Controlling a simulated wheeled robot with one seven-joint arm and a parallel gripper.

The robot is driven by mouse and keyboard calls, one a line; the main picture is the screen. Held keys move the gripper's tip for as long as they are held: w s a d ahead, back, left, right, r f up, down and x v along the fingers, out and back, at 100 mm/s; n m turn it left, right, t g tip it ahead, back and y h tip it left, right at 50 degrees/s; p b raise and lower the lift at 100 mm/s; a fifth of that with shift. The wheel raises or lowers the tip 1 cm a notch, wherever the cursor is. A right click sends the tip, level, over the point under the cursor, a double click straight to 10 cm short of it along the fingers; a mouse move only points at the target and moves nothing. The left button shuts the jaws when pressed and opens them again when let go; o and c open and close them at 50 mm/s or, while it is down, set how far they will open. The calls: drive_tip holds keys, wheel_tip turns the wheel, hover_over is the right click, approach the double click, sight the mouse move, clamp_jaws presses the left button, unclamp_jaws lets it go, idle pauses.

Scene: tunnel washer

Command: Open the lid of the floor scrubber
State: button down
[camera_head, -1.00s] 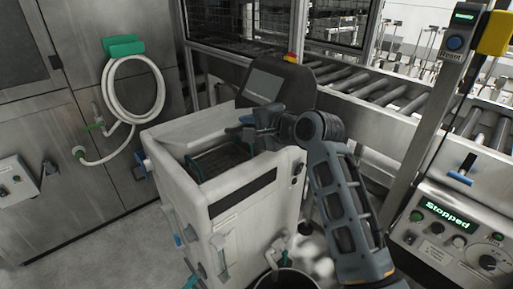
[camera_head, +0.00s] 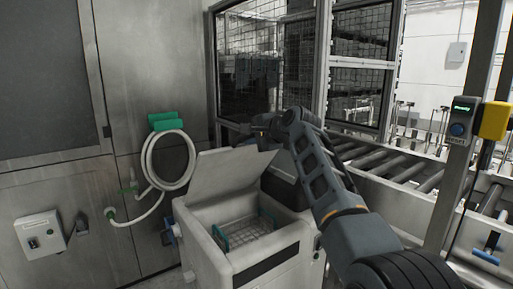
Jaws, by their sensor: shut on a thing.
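The floor scrubber (camera_head: 245,268) is a white box-like machine at the lower middle. Its pale lid (camera_head: 228,173) stands steeply raised at the back of the opening. A wire basket with teal ends (camera_head: 245,232) shows inside. My gripper (camera_head: 262,133) is at the lid's upper right edge, shut on the lid. Its fingertips are small and partly hidden, so the exact contact is unclear. My arm reaches in from the lower right, in front of the scrubber's dark rear part.
A coiled white hose on a green holder (camera_head: 163,121) hangs on the steel wall at left. A roller conveyor (camera_head: 400,165) runs behind and right of my arm. A post with a reset button (camera_head: 457,129) stands at right. A mesh cage (camera_head: 250,70) stands behind.

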drive_tip(key=shift+w+a+r, duration=0.2)
drive_tip(key=shift+w+r, duration=0.1)
drive_tip(key=shift+w, duration=0.05)
drive_tip(key=c, duration=1.2)
unclamp_jaws()
drive_tip(key=shift+c, duration=0.2)
drive_tip(key=shift+f, duration=0.1)
drive_tip(key=shift+s, duration=0.1)
drive_tip(key=shift+s+d, duration=0.3)
drive_tip(key=shift+s, duration=0.15)
drive_tip(key=b+v, duration=0.1)
drive_tip(key=v, duration=0.6)
drive_tip(key=shift+w+r, duration=0.15)
drive_tip(key=shift+r, duration=0.15)
drive_tip(key=shift+a, duration=0.1)
